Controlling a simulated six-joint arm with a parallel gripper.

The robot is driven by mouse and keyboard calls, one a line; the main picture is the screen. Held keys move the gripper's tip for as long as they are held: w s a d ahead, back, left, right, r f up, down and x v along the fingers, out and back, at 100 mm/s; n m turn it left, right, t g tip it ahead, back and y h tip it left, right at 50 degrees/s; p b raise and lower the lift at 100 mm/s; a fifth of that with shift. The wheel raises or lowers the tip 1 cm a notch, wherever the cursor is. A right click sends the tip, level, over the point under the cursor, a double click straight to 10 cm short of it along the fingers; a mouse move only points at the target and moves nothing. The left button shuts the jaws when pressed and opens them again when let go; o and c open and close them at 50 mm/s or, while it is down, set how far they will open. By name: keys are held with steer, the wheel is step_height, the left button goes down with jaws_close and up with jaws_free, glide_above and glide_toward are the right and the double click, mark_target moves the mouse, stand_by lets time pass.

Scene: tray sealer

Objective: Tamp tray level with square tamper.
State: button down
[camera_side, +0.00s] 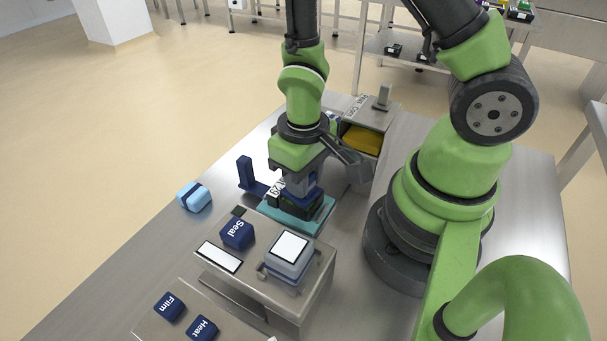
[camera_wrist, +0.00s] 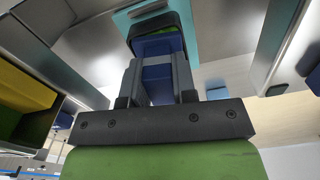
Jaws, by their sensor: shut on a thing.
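My gripper (camera_side: 301,183) is shut on the blue square tamper (camera_side: 306,197), low over the tray station. The tamper also shows between the fingers in the wrist view (camera_wrist: 158,87). A black tray (camera_side: 318,215) sits on a teal base (camera_side: 285,222) directly below the tamper. In the wrist view the tray (camera_wrist: 187,38) shows blue and green inside its rim. The fingers and tamper hide most of the tray's contents. I cannot tell whether the tamper is pressing on them.
A blue upright bracket (camera_side: 246,174) stands left of the tray. A steel bin with yellow contents (camera_side: 362,139) is behind right. In front, a steel housing (camera_side: 318,283) carries a Seal block (camera_side: 237,233) and a white-topped block (camera_side: 289,250). A light-blue block (camera_side: 193,196) lies near the left edge.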

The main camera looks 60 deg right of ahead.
stand_by(0.4)
steer(key=shift+r, duration=4.5)
